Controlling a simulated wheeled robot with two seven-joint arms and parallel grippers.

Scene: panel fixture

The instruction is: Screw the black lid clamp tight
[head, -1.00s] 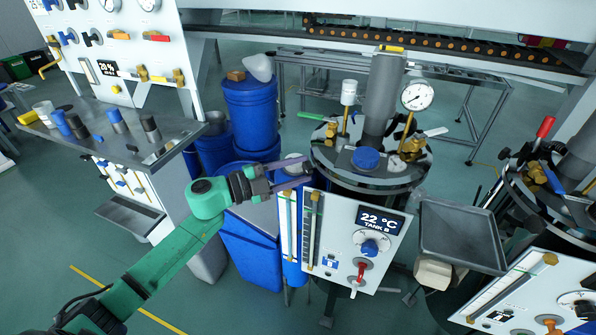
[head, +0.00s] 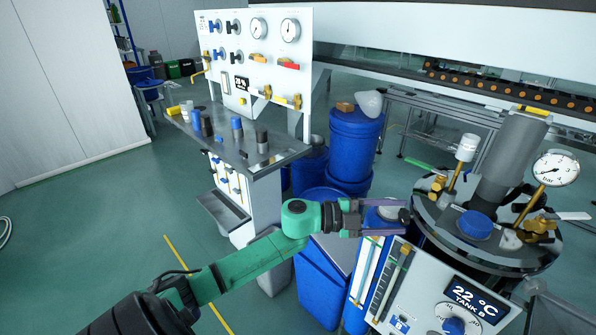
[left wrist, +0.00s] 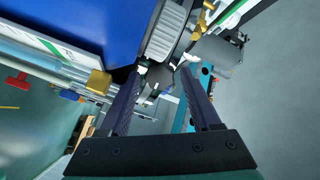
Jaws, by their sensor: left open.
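My left gripper (head: 402,217) is open, its purple-grey fingers pointing right toward the left edge of the tank lid (head: 440,225). A small dark piece (head: 405,215) shows by the fingertips; I cannot tell for sure that it is the black lid clamp. In the left wrist view the open gripper (left wrist: 158,76) has nothing clearly held between its fingers. A grey ribbed cap (left wrist: 166,30) on a blue body (left wrist: 75,22) is just beyond the fingers. My right gripper is not in view.
The lid carries a blue cap (head: 476,224), a pressure gauge (head: 555,168) and a thick grey column (head: 514,155). The Tank B panel (head: 420,290) stands just below the gripper. Blue drums (head: 355,140) and a valve bench (head: 262,155) are to the left and behind.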

